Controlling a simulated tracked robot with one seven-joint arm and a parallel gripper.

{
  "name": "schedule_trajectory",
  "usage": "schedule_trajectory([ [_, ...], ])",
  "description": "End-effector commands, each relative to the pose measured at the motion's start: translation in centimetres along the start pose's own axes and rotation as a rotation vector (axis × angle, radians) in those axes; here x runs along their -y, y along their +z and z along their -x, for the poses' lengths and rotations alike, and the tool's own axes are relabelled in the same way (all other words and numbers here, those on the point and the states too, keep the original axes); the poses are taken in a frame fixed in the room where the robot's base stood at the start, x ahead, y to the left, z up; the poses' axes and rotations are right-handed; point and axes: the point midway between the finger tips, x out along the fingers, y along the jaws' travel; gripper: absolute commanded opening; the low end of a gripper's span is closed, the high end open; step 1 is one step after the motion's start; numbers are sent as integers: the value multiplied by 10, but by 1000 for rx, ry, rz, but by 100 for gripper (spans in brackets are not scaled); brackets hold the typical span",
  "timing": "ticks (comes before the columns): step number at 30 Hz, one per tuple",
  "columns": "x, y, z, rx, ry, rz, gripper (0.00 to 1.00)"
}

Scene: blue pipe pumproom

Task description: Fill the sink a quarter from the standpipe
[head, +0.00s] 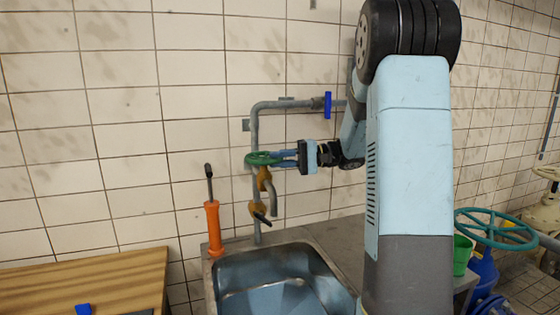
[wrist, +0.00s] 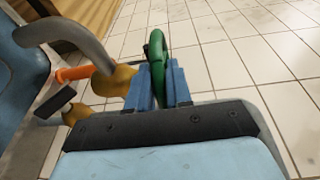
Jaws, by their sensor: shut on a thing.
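The standpipe (head: 255,128) runs up the tiled wall behind the sink and bends right at the top. A green handwheel (head: 262,158) sits on its brass tap (head: 264,178), above a curved grey spout (head: 273,198). My gripper (head: 285,158) comes from the right and is shut on the green handwheel. In the wrist view the blue fingers stand on both sides of the handwheel (wrist: 157,60). The metal sink (head: 225,268) is below the spout; its inside looks bluish with a pale curved line, and I cannot tell the water level.
A lower brass valve with a dark lever (head: 259,215) is on the pipe. A blue lever (head: 327,105) is on the upper pipe. A wooden table (head: 90,280) is at left, a green cup (head: 462,255) at right.

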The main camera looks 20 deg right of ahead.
Motion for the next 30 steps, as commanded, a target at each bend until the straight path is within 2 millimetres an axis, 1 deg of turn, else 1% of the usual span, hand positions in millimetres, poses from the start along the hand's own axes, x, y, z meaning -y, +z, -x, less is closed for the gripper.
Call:
schedule_trajectory([
  [7,-3,2,0,-13,2,-8,0],
  [11,-3,4,-1,-56,2,-10,0],
  [30,-5,21,-13,-472,-9,-37,0],
])
